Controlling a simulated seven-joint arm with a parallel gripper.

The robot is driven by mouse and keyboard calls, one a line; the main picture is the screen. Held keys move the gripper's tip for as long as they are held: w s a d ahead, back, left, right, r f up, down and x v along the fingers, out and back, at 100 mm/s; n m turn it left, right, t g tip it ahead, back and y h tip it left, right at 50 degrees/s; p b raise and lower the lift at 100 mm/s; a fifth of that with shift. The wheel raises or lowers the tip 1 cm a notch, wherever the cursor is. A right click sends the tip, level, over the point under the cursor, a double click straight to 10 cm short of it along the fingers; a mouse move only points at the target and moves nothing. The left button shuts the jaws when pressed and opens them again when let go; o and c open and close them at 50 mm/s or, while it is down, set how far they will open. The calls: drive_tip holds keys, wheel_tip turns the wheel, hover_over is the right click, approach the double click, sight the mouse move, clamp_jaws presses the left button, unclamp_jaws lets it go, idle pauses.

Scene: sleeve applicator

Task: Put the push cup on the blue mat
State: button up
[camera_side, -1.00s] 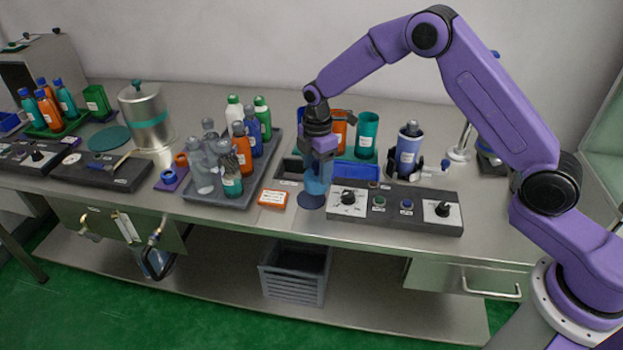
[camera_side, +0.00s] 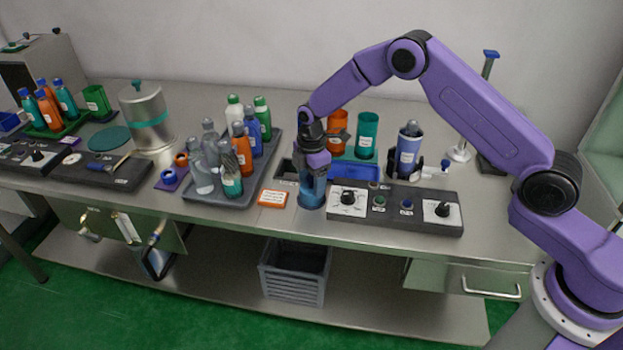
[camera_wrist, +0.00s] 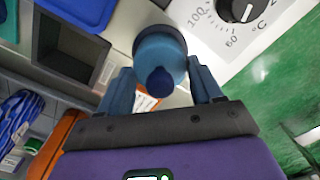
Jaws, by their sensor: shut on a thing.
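The push cup (camera_side: 312,190) is a translucent blue cup. It stands upright over the round blue mat (camera_side: 311,208) at the front of the bench, left of the dial panel. My gripper (camera_side: 314,172) points down and is shut on the cup from above. In the wrist view the cup (camera_wrist: 160,55) sits between the two blue fingers, with a darker blue tip facing the camera. The cup hides most of the mat. Its base looks level with the mat, but I cannot tell whether it bears on it.
A black control panel (camera_side: 395,210) with dials stands close right of the cup. An orange-and-white label (camera_side: 273,198) lies to the left, beside a grey tray (camera_side: 218,196) of bottles. An orange cup and a teal cup (camera_side: 367,135) stand behind. The bench's front edge is close.

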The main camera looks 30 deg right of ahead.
sight(311, 177)
drive_tip(key=o, duration=1.1)
wheel_tip(311, 177, up, 12)
drive_tip(key=shift+r, duration=0.2)
